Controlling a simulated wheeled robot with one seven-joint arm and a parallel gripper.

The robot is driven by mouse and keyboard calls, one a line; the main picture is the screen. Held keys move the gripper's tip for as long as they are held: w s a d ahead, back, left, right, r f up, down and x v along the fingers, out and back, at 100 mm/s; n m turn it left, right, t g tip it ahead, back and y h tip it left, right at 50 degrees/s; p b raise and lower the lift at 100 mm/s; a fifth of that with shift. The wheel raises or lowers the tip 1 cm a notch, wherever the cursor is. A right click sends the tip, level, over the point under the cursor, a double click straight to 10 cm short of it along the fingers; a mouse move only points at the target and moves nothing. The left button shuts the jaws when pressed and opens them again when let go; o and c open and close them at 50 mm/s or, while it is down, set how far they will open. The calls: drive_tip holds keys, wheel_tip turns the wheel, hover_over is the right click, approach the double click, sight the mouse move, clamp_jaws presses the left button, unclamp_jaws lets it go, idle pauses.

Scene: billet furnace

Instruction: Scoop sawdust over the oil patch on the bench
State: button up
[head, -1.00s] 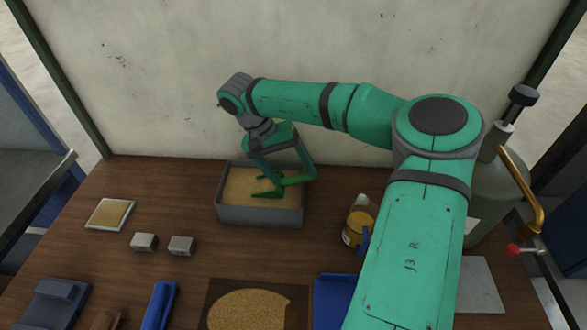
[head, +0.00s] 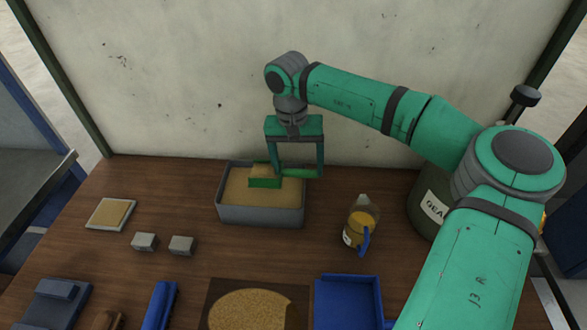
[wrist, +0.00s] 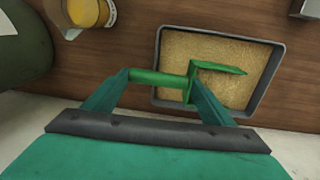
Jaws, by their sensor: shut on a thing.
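My gripper (head: 297,172) is shut on the handle of a green scoop (head: 265,184), above the right part of a grey tray (head: 260,216) of tan sawdust. At the bottom of the head view, a dark rectangle (head: 294,297) on the bench bears a round, grainy tan layer (head: 248,308). No bare oil can be told apart from the dark rectangle.
An amber bottle (head: 361,222) with a blue handle stands right of the tray. A blue bin (head: 348,280) lies right of the dark rectangle. Two small metal blocks (head: 144,242) and a pale square pad (head: 110,214) are at left. A large canister (head: 425,205) stands at right.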

drive_tip(key=shift+d+r, duration=0.3)
drive_tip(key=shift+r, duration=0.25)
drive_tip(key=shift+y, duration=0.4)
drive_tip(key=shift+r, duration=2.4)
